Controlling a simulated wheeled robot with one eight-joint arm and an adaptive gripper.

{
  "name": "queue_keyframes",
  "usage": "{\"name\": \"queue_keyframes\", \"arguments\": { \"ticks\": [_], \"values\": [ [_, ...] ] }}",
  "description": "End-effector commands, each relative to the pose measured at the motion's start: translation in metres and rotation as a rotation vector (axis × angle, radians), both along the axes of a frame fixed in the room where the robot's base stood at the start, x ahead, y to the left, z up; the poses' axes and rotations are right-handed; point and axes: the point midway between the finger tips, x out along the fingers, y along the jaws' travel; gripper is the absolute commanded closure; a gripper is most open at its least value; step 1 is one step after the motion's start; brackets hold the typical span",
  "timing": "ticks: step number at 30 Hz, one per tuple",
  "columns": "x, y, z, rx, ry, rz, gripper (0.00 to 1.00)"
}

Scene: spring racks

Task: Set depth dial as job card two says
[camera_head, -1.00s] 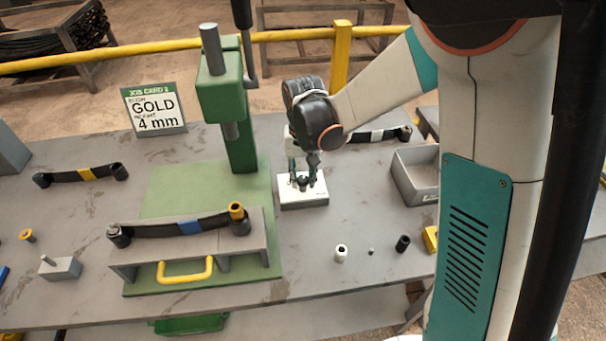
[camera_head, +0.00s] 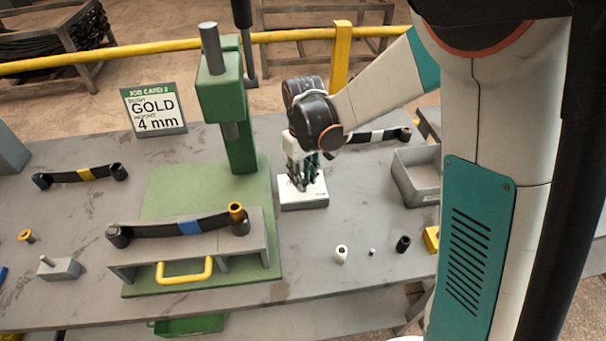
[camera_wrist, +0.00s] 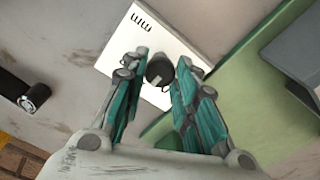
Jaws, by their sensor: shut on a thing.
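The depth dial is a dark round knob (camera_wrist: 160,70) on a white plate marked "mm" (camera_wrist: 180,28). In the head view the white plate (camera_head: 312,199) lies on the bench beside the green press (camera_head: 240,150). My gripper (camera_head: 304,183) points down over it, and its fingers hide most of the knob. In the wrist view my gripper (camera_wrist: 158,75) has its fingertips on both sides of the knob, shut on it. The knob has a pale mark on its near side. The scale reading cannot be made out. Job card two (camera_head: 153,109) reads gold and 4 mm.
A leaf spring with a blue band (camera_head: 185,228) and a gold bush (camera_head: 236,211) lie on the grey fixture (camera_head: 245,258) at the press. A grey bin (camera_head: 405,184) stands to the right. Small white and black bushes lie in front of the plate.

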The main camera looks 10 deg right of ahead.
Motion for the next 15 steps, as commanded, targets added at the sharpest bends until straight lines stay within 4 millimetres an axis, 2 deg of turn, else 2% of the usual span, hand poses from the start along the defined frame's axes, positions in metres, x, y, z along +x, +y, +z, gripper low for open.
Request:
{"name": "queue_keyframes", "arguments": {
  "ticks": [11,12,14,15],
  "values": [
    [0.0004,0.0001,0.0002,0.0,-0.001,0.003,0.97],
    [0.0005,0.0001,0.0002,0.0,-0.001,0.003,0.67],
    [0.0005,0.0001,0.0002,0.0,-0.001,0.003,0.53],
    [0.0004,0.0001,0.0002,0.0,-0.001,0.003,0.52]
  ]
}}
